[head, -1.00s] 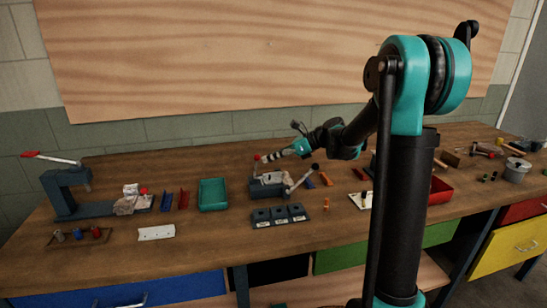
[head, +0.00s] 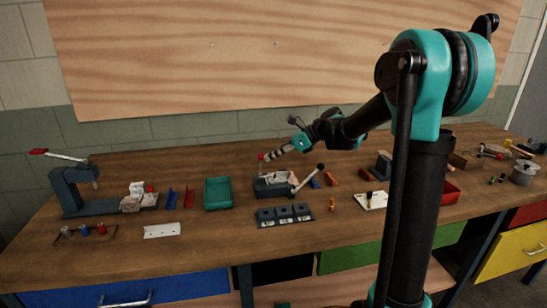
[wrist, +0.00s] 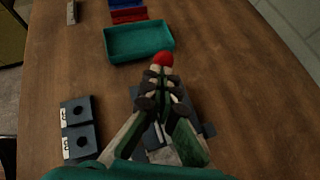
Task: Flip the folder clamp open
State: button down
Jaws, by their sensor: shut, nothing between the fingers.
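The folder (head: 270,189) is a grey bench device at the middle of the table. A red knob (head: 262,157) stands above its left end, seemingly on the clamp's handle. A second lever with a black ball (head: 320,167) slants up to the right from the folder. My gripper (head: 271,155) is shut and reaches in from the right above the folder. In the wrist view the red knob (wrist: 163,59) shows just beyond the closed fingertips (wrist: 161,76); I cannot tell whether they touch. My fingers hide much of the folder (wrist: 207,130) and the clamp there.
A teal tray (head: 218,194) lies left of the folder. A dark block with several sockets (head: 284,215) sits in front of it. A lever press (head: 70,190) stands at the far left. Small blue and orange pieces lie close to the folder's right. A wooden board covers the back wall.

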jog(key=shift+s+a+r+h, duration=0.25)
jog(key=shift+a+h, duration=0.25)
jog(key=shift+a, duration=0.05)
jog(key=s+a+f+n+t+h, duration=0.1)
jog(key=a+f+h, duration=0.1)
jog(key=a+h, duration=0.3)
jog(key=s+a+f+n+t+h, duration=0.1)
jog(key=s+a+f+t+h, duration=0.1)
jog(key=a+h, duration=0.4)
jog(key=shift+a+h, duration=0.25)
jog(key=shift+h, duration=0.55)
jog(key=shift+s, duration=0.1)
